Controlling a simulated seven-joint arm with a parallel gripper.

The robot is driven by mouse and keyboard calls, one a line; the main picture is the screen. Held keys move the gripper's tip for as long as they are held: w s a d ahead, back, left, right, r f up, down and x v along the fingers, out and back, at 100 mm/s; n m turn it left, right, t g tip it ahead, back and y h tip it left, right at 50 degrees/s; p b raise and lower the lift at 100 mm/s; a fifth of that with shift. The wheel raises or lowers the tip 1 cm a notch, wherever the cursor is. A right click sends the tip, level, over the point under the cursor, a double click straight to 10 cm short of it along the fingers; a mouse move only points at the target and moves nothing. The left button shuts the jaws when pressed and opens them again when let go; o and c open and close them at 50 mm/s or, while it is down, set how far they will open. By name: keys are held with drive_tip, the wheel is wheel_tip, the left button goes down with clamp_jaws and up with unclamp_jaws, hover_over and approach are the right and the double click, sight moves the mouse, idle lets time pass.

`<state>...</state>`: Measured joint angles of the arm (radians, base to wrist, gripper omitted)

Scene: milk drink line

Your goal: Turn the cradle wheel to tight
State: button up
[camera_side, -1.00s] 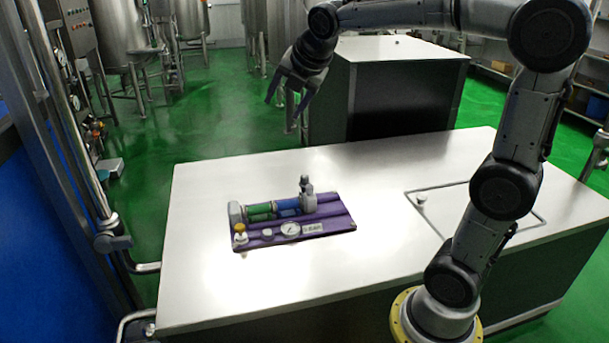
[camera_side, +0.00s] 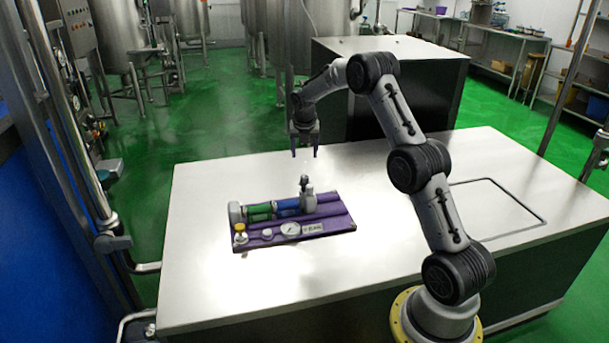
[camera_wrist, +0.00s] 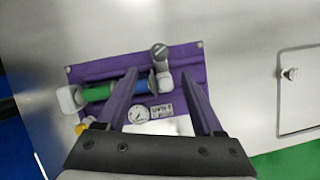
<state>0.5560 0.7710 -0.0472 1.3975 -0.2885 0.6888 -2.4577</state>
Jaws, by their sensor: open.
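In the wrist view my gripper's fingers (camera_wrist: 165,80) reach over the mat, one on each side of the wheel end.
The table around the mat is clear.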

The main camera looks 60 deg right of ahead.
sight(305, 176)
drive_tip(key=x, duration=1.2)
drive_tip(key=shift+f, duration=0.4)
clamp_jaws()
